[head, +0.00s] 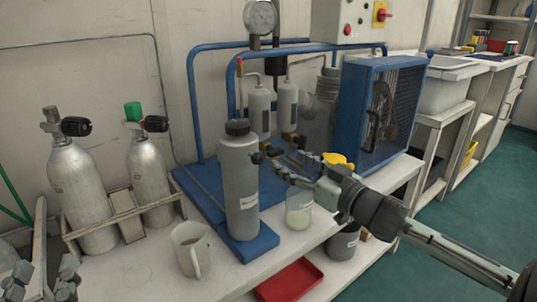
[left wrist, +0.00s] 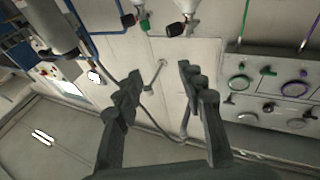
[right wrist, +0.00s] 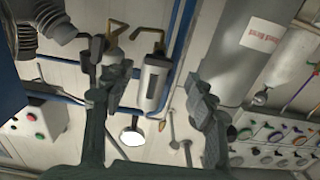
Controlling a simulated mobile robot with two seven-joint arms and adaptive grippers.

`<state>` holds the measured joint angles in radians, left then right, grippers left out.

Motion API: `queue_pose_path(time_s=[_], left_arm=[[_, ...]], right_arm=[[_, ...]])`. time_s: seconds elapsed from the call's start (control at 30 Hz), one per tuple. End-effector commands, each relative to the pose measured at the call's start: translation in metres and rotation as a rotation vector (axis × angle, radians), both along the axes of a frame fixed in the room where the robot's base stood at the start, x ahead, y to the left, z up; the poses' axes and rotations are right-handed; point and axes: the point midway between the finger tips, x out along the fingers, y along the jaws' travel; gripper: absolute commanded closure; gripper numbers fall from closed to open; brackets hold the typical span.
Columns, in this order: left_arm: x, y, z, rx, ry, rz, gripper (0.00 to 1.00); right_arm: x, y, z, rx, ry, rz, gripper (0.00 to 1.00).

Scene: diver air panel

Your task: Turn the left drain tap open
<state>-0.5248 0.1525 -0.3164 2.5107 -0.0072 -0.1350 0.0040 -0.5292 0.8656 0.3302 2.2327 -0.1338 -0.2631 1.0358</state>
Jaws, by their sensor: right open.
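Two pale filter cylinders stand on the blue compressor frame, a left one (head: 259,108) and a right one (head: 288,104). Their lower ends are hard to make out in the head view. In the upside-down right wrist view, a bent brass piece, which looks like the left drain tap (right wrist: 147,33), shows at the end of the left filter (right wrist: 152,84). My right gripper (head: 285,162) is open and empty near the filters' base. Its spread fingers (right wrist: 160,78) show nothing between them touching. My left gripper (head: 42,277) is open and empty at the lower left.
A tall grey bottle (head: 239,185) stands close in front of the filters. A beaker (head: 299,210) is below my right gripper. A mug (head: 189,248), two racked cylinders (head: 78,190) and the blue fan housing (head: 365,110) stand around. A red tray (head: 290,280) lies below.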

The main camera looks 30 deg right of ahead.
Motion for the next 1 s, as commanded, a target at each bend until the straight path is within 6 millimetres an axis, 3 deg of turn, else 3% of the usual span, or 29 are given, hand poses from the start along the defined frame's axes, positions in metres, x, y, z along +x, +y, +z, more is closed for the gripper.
queue_pose_path(time_s=[0.3, 0.5, 0.9, 1.0], left_arm=[[-0.009, -0.002, 0.025, -0.064, -0.138, -0.01, 0.6], [-0.01, 0.0, 0.03, -0.073, -0.168, -0.006, 0.6], [-0.011, 0.0, 0.032, -0.077, -0.18, -0.006, 0.6], [-0.011, 0.0, 0.032, -0.077, -0.18, -0.006, 0.6]], right_arm=[[0.045, 0.002, 0.001, -0.007, -0.003, -0.003, 0.43], [0.063, 0.004, 0.0, -0.004, 0.0, -0.003, 0.43], [0.068, 0.004, -0.001, -0.003, 0.003, -0.004, 0.43], [0.068, 0.004, -0.001, -0.003, 0.003, -0.004, 0.55]])
